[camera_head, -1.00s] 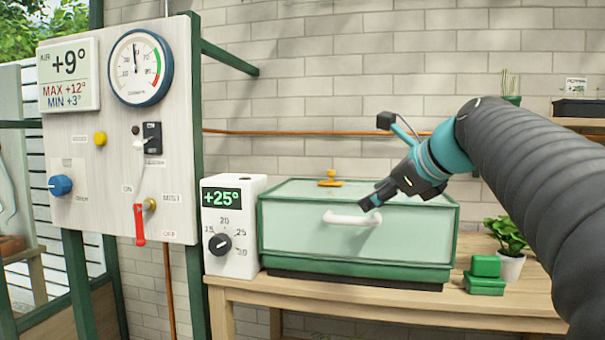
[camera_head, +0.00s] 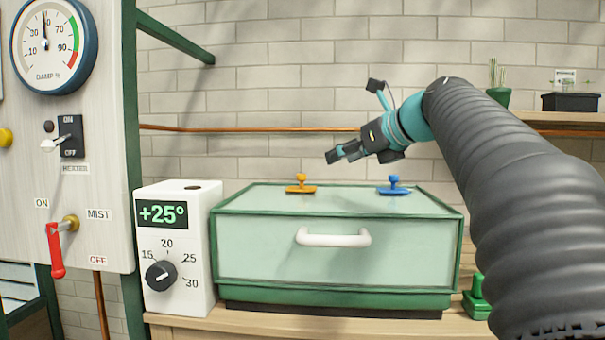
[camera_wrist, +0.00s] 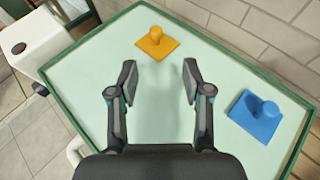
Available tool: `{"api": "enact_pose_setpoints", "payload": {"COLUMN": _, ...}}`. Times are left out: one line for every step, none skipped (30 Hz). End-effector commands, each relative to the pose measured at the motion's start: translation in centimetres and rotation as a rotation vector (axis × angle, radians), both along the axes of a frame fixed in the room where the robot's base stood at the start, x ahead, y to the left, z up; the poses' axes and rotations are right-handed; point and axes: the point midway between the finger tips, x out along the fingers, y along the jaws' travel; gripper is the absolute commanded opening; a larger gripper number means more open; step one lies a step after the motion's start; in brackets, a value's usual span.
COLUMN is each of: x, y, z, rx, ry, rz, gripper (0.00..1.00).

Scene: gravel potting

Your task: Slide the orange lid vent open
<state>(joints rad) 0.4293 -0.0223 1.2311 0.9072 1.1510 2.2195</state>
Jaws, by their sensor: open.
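The orange lid vent (camera_head: 301,185), a small plate with an upright knob, sits on the left part of the pale green box lid (camera_head: 345,202). In the wrist view the orange vent (camera_wrist: 157,42) lies ahead of my gripper, near the lid's far edge. A blue vent (camera_head: 393,187) of the same shape sits on the right part of the lid; it also shows in the wrist view (camera_wrist: 258,115). My gripper (camera_head: 333,158) is open and empty above the lid, between the two vents and apart from both. In the wrist view its fingers (camera_wrist: 160,80) are spread with bare lid between them.
A white thermostat (camera_head: 180,245) reading +25° stands left of the box. The box front has a white handle (camera_head: 333,237). A brick wall (camera_head: 270,100) with a copper pipe (camera_head: 230,129) is behind. A green block (camera_head: 478,298) stands at the right.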

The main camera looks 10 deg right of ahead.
Motion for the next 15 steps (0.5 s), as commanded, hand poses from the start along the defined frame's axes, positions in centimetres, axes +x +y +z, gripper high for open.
{"api": "enact_pose_setpoints", "payload": {"x": 0.6, "y": 0.6, "z": -0.4, "rx": 0.001, "ry": 0.001, "rz": 0.008, "gripper": 0.49}}
{"api": "enact_pose_setpoints", "payload": {"x": 1.0, "y": 0.9, "z": -0.5, "rx": 0.001, "ry": 0.002, "rz": 0.010, "gripper": 0.49}}
{"api": "enact_pose_setpoints", "payload": {"x": 1.5, "y": 1.4, "z": -0.8, "rx": 0.002, "ry": 0.002, "rz": 0.013, "gripper": 0.49}}
{"api": "enact_pose_setpoints", "payload": {"x": 2.0, "y": 1.7, "z": -1.1, "rx": 0.001, "ry": 0.003, "rz": 0.014, "gripper": 0.49}}
{"api": "enact_pose_setpoints", "payload": {"x": 2.5, "y": 2.0, "z": -1.3, "rx": 0.001, "ry": 0.004, "rz": 0.015, "gripper": 0.49}}
{"api": "enact_pose_setpoints", "payload": {"x": 3.1, "y": 2.3, "z": -1.6, "rx": 0.001, "ry": 0.003, "rz": 0.016, "gripper": 0.49}}
{"api": "enact_pose_setpoints", "payload": {"x": 3.5, "y": 2.6, "z": -1.8, "rx": 0.001, "ry": 0.004, "rz": 0.016, "gripper": 0.49}}
{"api": "enact_pose_setpoints", "payload": {"x": 4.0, "y": 2.9, "z": -2.0, "rx": 0.001, "ry": 0.004, "rz": 0.017, "gripper": 0.49}}
{"api": "enact_pose_setpoints", "payload": {"x": 4.7, "y": 3.2, "z": -2.3, "rx": 0.001, "ry": 0.003, "rz": 0.016, "gripper": 0.49}}
{"api": "enact_pose_setpoints", "payload": {"x": 5.1, "y": 3.4, "z": -2.5, "rx": 0.000, "ry": 0.003, "rz": 0.017, "gripper": 0.49}}
{"api": "enact_pose_setpoints", "payload": {"x": 5.6, "y": 3.6, "z": -2.7, "rx": 0.000, "ry": 0.002, "rz": 0.017, "gripper": 0.49}}
{"api": "enact_pose_setpoints", "payload": {"x": 6.2, "y": 3.9, "z": -3.0, "rx": 0.000, "ry": 0.003, "rz": 0.016, "gripper": 0.49}}
{"api": "enact_pose_setpoints", "payload": {"x": 6.6, "y": 4.1, "z": -3.2, "rx": -0.001, "ry": 0.003, "rz": 0.015, "gripper": 0.49}}
{"api": "enact_pose_setpoints", "payload": {"x": 7.0, "y": 4.3, "z": -3.4, "rx": 0.000, "ry": 0.002, "rz": 0.015, "gripper": 0.49}}
{"api": "enact_pose_setpoints", "payload": {"x": 7.6, "y": 4.6, "z": -3.6, "rx": 0.001, "ry": 0.003, "rz": 0.014, "gripper": 0.49}}
